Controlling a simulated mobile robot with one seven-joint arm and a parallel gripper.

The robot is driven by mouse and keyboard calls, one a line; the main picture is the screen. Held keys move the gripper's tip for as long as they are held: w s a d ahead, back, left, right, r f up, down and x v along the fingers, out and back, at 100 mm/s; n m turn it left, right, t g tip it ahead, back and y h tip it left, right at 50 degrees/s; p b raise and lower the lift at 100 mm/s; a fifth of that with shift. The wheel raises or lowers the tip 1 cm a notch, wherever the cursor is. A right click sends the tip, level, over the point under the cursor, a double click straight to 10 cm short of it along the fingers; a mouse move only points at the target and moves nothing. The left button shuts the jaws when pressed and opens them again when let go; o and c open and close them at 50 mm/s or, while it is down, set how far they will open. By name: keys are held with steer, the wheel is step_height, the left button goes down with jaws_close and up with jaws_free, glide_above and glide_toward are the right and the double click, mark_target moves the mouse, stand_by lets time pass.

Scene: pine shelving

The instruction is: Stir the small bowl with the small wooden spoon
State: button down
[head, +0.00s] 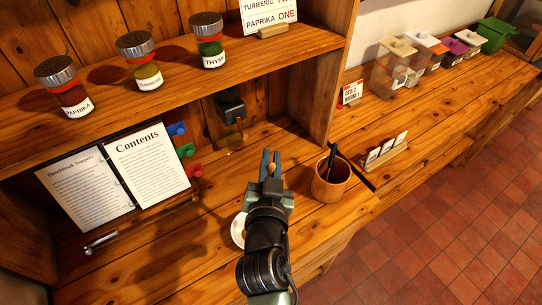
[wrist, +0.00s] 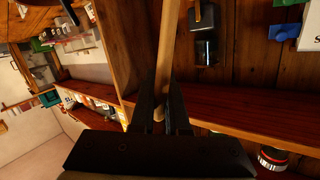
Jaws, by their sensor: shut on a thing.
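My gripper (head: 270,158) is above the lower pine counter, pointing toward the back of the shelf. In the wrist view its dark fingers (wrist: 160,110) are shut on a light wooden stick, the small wooden spoon (wrist: 168,50), which runs up out of the top of the picture. The spoon's end past the frame is not visible there. In the head view only a small pale wooden bit of it (head: 271,168) shows between the fingers. A small white bowl (head: 237,230) sits on the counter, mostly hidden behind my arm; its contents cannot be seen.
A wooden pot (head: 344,172) with a dark utensil stands right of my gripper. An open binder (head: 148,166) lies at left. A dark grinder (head: 230,104) stands at the back. Spice jars (head: 136,60) line the shelf above. A card holder (head: 384,154) sits farther right.

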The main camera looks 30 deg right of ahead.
step_height(320, 180, down, 7)
steer(key=b, duration=0.6)
steer(key=shift+s+r, duration=0.1)
stand_by(0.3)
